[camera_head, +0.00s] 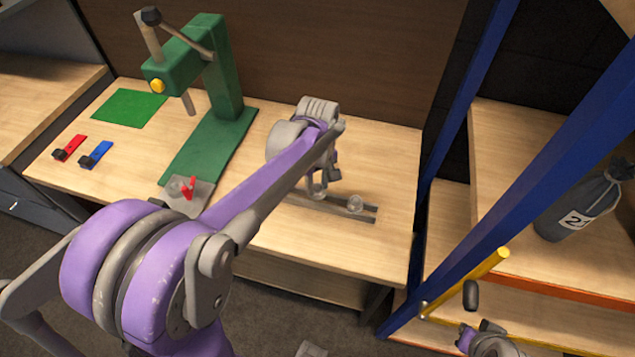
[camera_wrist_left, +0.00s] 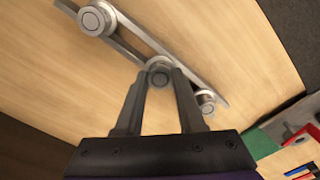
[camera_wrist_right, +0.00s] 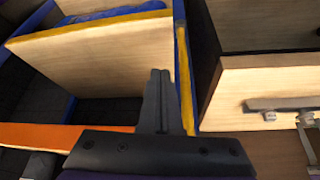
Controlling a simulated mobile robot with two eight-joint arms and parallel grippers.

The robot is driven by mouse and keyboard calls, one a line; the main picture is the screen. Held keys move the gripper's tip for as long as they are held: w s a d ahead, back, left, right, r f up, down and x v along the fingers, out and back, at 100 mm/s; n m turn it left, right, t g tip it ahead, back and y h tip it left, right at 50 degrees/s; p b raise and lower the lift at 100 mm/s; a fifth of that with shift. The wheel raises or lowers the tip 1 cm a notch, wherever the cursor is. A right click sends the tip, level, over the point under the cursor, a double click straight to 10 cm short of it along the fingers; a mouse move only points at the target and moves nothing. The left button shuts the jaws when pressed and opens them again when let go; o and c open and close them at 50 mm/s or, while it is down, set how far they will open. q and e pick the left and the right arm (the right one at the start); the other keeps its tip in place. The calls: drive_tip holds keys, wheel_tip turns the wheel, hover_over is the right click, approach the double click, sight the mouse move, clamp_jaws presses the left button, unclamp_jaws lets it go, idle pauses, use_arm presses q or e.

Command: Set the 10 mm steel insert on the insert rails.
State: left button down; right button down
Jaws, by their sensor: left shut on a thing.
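My left gripper (camera_wrist_left: 160,75) is shut on a small round steel insert (camera_wrist_left: 158,72), held between its fingertips over the insert rails (camera_wrist_left: 135,48). I cannot tell whether this insert touches the rails, and no size mark is readable. A larger round insert (camera_wrist_left: 95,19) sits at one end of the rails and another round insert (camera_wrist_left: 206,101) near the other end. In the head view the rails (camera_head: 362,215) lie on the bench under my left gripper (camera_head: 318,188), with one insert (camera_head: 355,203) at their right end. My right gripper (camera_wrist_right: 160,75) is shut and empty, away from the bench.
A red clamp (camera_head: 69,148), a blue clamp (camera_head: 96,155) and a green mat (camera_head: 128,105) lie left. A blue rack post (camera_head: 465,100) stands right of the bench.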

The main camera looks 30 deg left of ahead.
use_arm(q)
drive_tip(key=shift+f+b, duration=0.55)
drive_tip(key=shift+f, duration=0.25)
idle(1.1)
drive_tip(key=shift+c, duration=2.2)
unclamp_jaws()
wheel_tip(320, 180, up, 11)
drive_tip(key=shift+p, duration=0.45)
